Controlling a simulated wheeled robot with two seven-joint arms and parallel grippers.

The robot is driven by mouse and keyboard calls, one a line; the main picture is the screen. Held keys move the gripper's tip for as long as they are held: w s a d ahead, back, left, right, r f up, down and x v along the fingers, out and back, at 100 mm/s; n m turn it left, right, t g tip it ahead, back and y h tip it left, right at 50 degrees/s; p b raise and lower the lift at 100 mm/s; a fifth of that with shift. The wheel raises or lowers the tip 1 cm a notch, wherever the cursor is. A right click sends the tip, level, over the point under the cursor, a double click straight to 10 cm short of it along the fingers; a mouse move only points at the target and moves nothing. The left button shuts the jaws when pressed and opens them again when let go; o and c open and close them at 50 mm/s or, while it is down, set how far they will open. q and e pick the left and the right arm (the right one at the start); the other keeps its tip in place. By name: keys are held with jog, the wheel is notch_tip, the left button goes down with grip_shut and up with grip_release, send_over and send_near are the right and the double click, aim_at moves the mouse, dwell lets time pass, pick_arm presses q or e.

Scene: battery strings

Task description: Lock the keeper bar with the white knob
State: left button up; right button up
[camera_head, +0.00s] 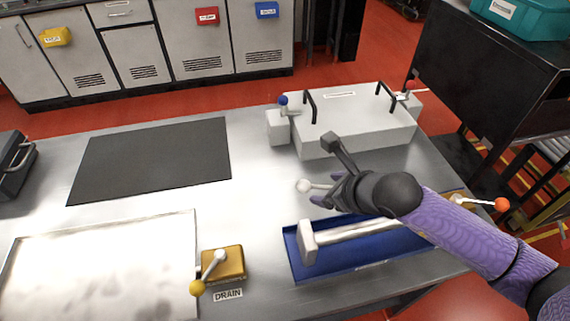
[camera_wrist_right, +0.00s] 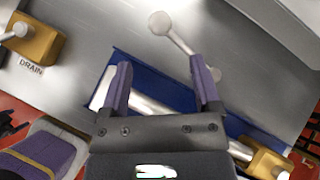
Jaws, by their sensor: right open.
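The white knob (camera_head: 303,185) sits on the end of a short metal lever beside the blue tray (camera_head: 292,255). It also shows in the right wrist view (camera_wrist_right: 159,22), beyond the fingertips, with its lever running behind the right-hand finger. The keeper bar, seemingly the pale bar (camera_head: 345,232) with a block at its near end (camera_head: 308,242), lies along the tray; my right arm hides its far part. My right gripper (camera_head: 326,190) is open above the tray, close to the knob; its fingers (camera_wrist_right: 160,63) hold nothing. My left gripper is not in view.
A yellow DRAIN block (camera_head: 226,263) with a yellow-knobbed lever stands left of the tray. An orange-knobbed lever (camera_head: 502,204) is at the right. A white case (camera_head: 350,135) with black handles stands behind. A dark mat (camera_head: 150,160) and a pale panel (camera_head: 100,265) lie left.

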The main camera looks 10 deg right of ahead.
aim_at(307, 186)
jog(key=b+x, duration=0.3)
jog(key=x, duration=0.6)
jog(key=shift+w+a+f, duration=0.2)
jog(key=shift+w+f, duration=0.1)
jog(key=shift+f, duration=0.05)
grip_shut()
jog(key=shift+s, duration=0.1)
dwell(0.8)
